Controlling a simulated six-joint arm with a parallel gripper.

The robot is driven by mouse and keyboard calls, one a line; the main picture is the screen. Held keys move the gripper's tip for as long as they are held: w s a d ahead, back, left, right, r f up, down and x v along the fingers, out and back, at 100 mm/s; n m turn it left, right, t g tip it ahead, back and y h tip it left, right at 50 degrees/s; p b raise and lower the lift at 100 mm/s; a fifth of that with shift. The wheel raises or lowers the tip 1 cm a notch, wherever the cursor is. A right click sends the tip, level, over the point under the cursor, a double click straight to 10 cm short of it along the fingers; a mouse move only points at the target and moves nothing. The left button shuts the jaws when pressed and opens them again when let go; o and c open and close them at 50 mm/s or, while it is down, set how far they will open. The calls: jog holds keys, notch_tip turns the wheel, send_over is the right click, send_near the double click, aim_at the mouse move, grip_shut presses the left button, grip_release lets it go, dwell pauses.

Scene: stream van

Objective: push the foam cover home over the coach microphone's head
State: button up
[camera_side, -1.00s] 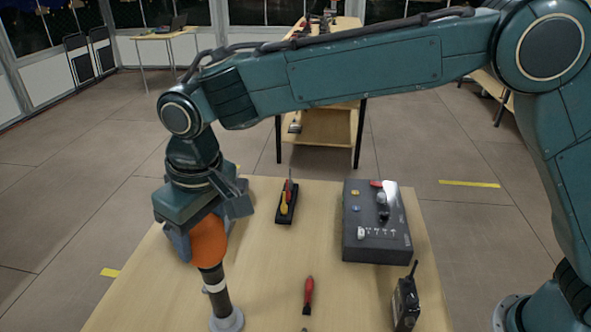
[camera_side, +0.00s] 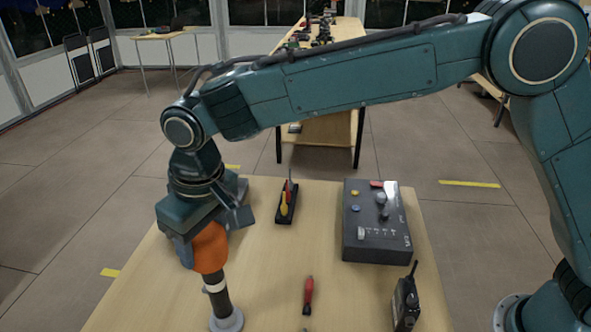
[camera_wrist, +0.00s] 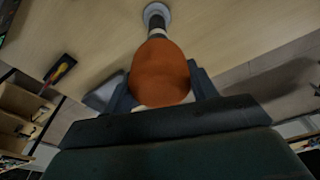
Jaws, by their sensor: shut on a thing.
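The orange foam cover (camera_side: 211,250) sits at the top of the upright black microphone (camera_side: 217,298), which stands on a round grey base (camera_side: 227,321) on the table. My gripper (camera_side: 207,238) is above it, shut on the foam cover, with a finger on either side. In the wrist view the foam cover (camera_wrist: 160,72) fills the space between my fingers (camera_wrist: 160,90), and the microphone's dark body (camera_wrist: 156,27) runs beyond it to the base (camera_wrist: 156,11). The cover hides the microphone's head, so I cannot tell how far down it is seated.
A dark control box (camera_side: 376,222) stands on the wooden table (camera_side: 262,280) at the right. A small black holder with tools (camera_side: 287,205) is at the back. A red-handled tool (camera_side: 308,294) lies in front, and a radio (camera_side: 405,303) stands near the right edge.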

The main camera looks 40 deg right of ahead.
jog(key=shift+f, duration=0.6)
jog(key=o, duration=1)
jog(key=shift+r, duration=0.1)
jog(key=r, duration=0.4)
jog(key=s+r, duration=0.1)
jog(key=r, duration=0.7)
jog(key=shift+s+d+r, duration=0.3)
jog(key=shift+s+d, duration=0.05)
jog(key=shift+s+r, duration=0.1)
jog(key=shift+r, duration=0.35)
jog(key=shift+d, duration=0.1)
